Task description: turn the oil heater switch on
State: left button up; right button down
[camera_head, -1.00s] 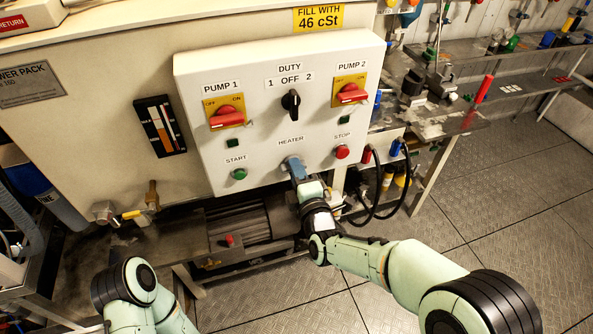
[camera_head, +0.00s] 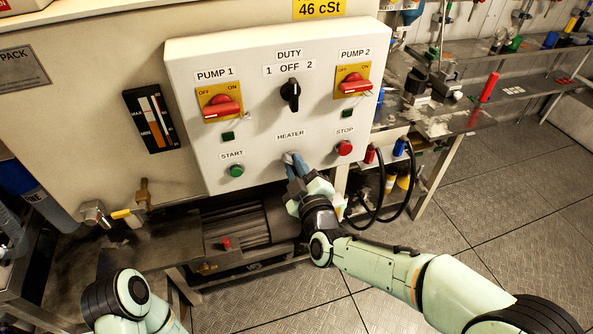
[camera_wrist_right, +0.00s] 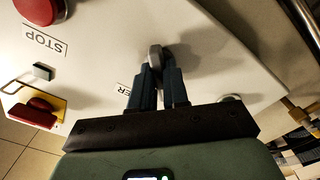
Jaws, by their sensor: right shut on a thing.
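The heater switch (camera_head: 288,157) is a small grey knob below the HEATER label (camera_head: 290,135), low on the white control panel (camera_head: 262,120). My right gripper (camera_head: 293,163) reaches it from below, with its blue-grey fingers closed on the knob. In the right wrist view the grey knob (camera_wrist_right: 155,54) sticks up between the two fingertips (camera_wrist_right: 157,72), and the fingers partly cover the HEATER label. The fingers hide most of the knob in the head view, so I cannot tell its setting. My left arm shows at lower left, but its gripper is out of view.
The red STOP button (camera_head: 344,148) is right of the switch and the green START button (camera_head: 236,170) left of it. Red pump switches (camera_head: 222,107) and a black DUTY knob (camera_head: 290,92) sit above. Black hoses (camera_head: 401,195) hang at right.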

pick_arm(q)
jog(key=w+a+f+t+y+b, duration=0.1)
jog(key=w+a+f+t+b, duration=0.1)
jog(key=w, duration=0.4)
jog(key=shift+a+f+n+b, duration=0.3)
jog(key=shift+a+f+b, duration=0.3)
jog(key=shift+f+b, duration=0.45)
pick_arm(e)
jog(key=shift+m, duration=4.4)
pick_arm(q)
jog(key=shift+w+f, duration=0.15)
pick_arm(e)
jog(key=c, duration=1.2)
grip_release()
jog(key=shift+o, duration=0.4)
jog(key=shift+s, duration=0.1)
pick_arm(q)
jog(key=shift+s+d+r+g+p, duration=0.15)
jog(key=shift+s+d+r+p, duration=0.2)
jog(key=shift+s+p, duration=0.15)
jog(key=shift+s+d+r+g+p, duration=0.2)
jog(key=shift+s+r+p, duration=0.15)
jog(key=shift+s, duration=0.2)
pick_arm(e)
jog(key=v, duration=1.3)
jog(key=shift+s, duration=0.15)
